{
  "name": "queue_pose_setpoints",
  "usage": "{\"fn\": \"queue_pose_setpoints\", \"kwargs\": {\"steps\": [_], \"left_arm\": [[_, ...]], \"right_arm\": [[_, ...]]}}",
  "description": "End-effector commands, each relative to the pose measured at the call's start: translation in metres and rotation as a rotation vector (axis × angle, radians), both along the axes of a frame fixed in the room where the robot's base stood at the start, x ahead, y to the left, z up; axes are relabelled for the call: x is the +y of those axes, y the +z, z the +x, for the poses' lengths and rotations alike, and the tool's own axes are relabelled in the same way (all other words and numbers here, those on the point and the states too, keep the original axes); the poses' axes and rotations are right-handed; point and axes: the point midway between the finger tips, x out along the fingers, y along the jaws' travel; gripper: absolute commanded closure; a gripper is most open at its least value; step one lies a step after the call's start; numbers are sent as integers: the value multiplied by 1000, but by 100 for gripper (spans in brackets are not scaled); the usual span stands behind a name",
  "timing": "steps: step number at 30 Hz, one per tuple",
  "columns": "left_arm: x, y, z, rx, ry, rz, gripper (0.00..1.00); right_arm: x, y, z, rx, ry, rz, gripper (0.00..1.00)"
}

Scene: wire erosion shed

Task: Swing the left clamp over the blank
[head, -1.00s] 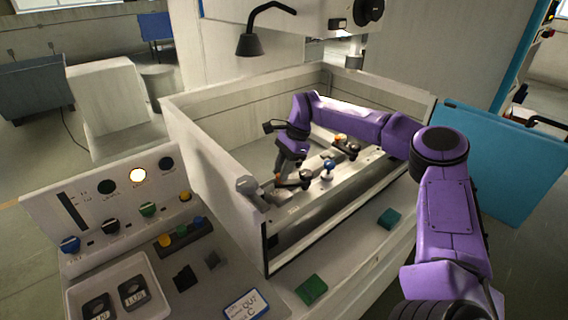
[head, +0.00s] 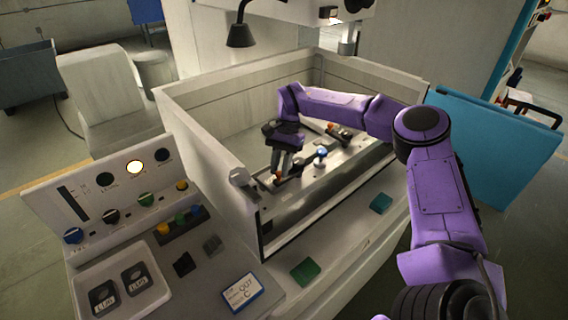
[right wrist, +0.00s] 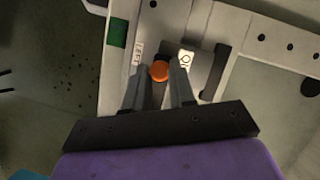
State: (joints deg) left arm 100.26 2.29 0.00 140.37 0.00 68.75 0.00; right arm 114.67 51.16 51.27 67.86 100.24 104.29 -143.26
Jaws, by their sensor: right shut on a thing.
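My right gripper (head: 281,172) reaches down into the machine's tank at the near left clamp. Its fingers are shut on the clamp's orange knob (right wrist: 159,70), which shows between the fingertips in the right wrist view. Part of the left clamp (head: 278,178) shows below the fingers in the head view; the rest is hidden by the gripper. A blue knob (head: 320,152) stands to its right on the metal bed. Another clamp with an orange knob (head: 331,127) sits farther back. I cannot clearly make out the blank. My left gripper is not in view.
Pale tank walls (head: 208,150) surround the bed. A control panel (head: 110,200) stands at the left, with a grey tray (head: 150,296) before it. A dark lamp (head: 241,36) hangs above.

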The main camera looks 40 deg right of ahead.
Motion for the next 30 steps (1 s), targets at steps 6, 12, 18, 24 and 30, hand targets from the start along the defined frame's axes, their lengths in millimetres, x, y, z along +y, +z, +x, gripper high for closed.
{"fn": "queue_pose_setpoints", "kwargs": {"steps": [6, 12, 18, 24, 30], "left_arm": [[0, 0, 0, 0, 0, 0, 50], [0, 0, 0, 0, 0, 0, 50], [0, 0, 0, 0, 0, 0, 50], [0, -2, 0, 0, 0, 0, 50], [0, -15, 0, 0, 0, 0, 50]], "right_arm": [[1, -2, -1, 4, 6, 0, 100], [0, -2, -1, 5, 5, 0, 69], [0, -1, -1, 3, 4, 0, 50], [-1, 3, 1, 1, 4, 0, 50], [-15, 38, 9, -3, 1, -2, 50]]}}
